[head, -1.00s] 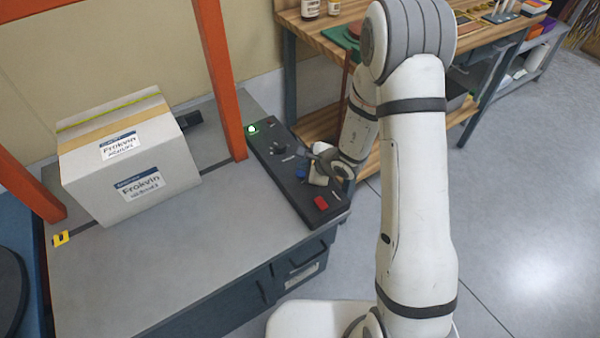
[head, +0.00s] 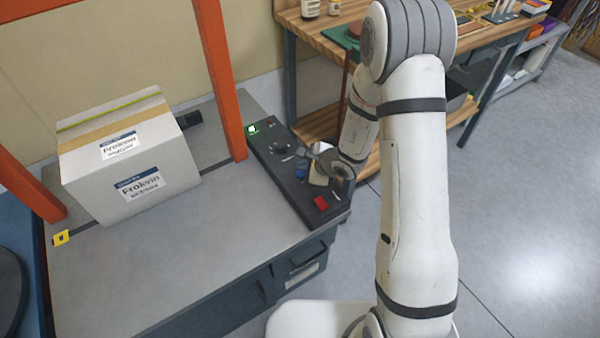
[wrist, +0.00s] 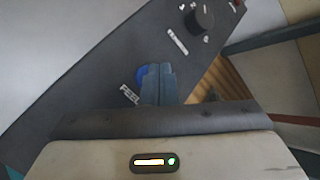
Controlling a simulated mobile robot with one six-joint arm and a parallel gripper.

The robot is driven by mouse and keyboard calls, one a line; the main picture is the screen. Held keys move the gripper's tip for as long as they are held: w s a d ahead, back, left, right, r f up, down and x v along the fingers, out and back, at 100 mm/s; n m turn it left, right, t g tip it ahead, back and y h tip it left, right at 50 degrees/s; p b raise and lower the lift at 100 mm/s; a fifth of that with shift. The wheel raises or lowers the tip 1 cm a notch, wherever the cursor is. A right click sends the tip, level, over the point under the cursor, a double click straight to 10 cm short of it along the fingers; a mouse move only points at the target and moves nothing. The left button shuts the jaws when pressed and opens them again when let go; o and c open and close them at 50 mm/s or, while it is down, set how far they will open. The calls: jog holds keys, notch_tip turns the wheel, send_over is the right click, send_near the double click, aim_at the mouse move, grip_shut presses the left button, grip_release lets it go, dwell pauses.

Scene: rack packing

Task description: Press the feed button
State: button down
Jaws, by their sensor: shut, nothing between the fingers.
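The feed button is a round blue button (wrist: 141,73) on a black control panel (head: 281,175), with a label beside it in the wrist view. It also shows as a small blue spot in the head view (head: 301,171). My gripper (wrist: 159,69) is shut and empty, its fingertips over the right part of the button and hiding it. Whether the tips touch the button or hover above it, I cannot tell. In the head view my wrist hangs over the panel's right side.
The panel also carries a black knob (wrist: 200,20), a red switch (head: 320,203) and a lit green light (head: 252,129). A labelled carton (head: 130,160) sits on the grey table under an orange frame (head: 220,80). A wooden workbench (head: 400,40) stands behind.

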aim_at(304, 175)
jog(key=shift+f+b, duration=0.2)
jog(key=shift+b, duration=0.1)
jog(key=shift+f+b, duration=0.3)
jog(key=shift+b, duration=0.3)
jog(key=shift+f+b, duration=0.4)
jog(key=shift+b, duration=0.25)
dwell(0.5)
jog(key=shift+r, duration=0.9)
jog(key=shift+r+p, duration=0.1)
jog(key=shift+p, duration=0.2)
jog(key=shift+r+p, duration=1.2)
jog(key=shift+r, duration=1.15)
jog(key=shift+r, duration=0.15)
